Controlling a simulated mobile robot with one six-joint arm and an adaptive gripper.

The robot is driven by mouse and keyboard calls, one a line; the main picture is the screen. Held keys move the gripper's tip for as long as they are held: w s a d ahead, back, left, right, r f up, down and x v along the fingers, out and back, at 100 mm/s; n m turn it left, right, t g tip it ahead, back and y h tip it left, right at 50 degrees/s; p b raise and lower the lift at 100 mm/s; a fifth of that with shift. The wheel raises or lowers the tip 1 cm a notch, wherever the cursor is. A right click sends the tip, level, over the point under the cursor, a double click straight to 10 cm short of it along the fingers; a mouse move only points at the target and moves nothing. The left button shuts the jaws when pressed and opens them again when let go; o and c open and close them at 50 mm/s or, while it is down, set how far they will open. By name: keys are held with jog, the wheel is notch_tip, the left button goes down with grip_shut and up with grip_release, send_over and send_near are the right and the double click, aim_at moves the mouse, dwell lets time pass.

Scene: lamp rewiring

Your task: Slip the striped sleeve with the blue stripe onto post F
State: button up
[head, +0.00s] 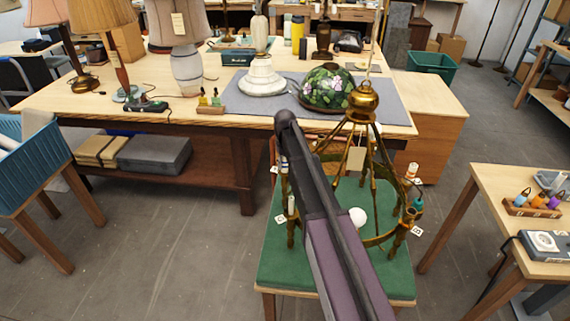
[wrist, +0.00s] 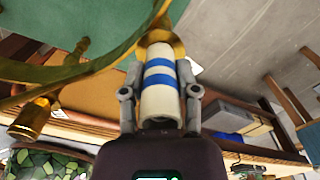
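In the wrist view my gripper (wrist: 160,92) is shut on a cream sleeve with blue stripes (wrist: 160,77), one finger on each side. The sleeve's far end meets a flared brass post (wrist: 168,28) on the lamp's ring. I cannot tell whether it is around the post or only in line with it. A white tag (wrist: 195,67) beside the finger is unreadable. In the head view the brass lamp frame (head: 375,140) stands on a green-topped stool (head: 335,275). My arm covers part of its ring and hides my gripper. No post letter F is legible.
A red-and-white sleeve (head: 412,170) and a teal one (head: 418,204) are at the frame's right posts. The workbench (head: 80,97) behind holds lamps; a side table (head: 512,195) stands right.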

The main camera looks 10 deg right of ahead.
jog(key=o, duration=0.3)
jog(key=shift+r, duration=0.2)
notch_tip(320, 180, up, 10)
jog(key=p, duration=1)
jog(key=shift+f, duration=0.25)
jog(key=shift+s, duration=0.1)
jog(key=s, duration=0.9)
jog(key=s+m, duration=0.1)
jog(key=s, duration=0.9)
jog(key=s+f+m+b, duration=0.1)
jog(key=s, duration=0.8)
jog(key=shift+s+d, duration=0.15)
jog(key=shift+s, duration=0.25)
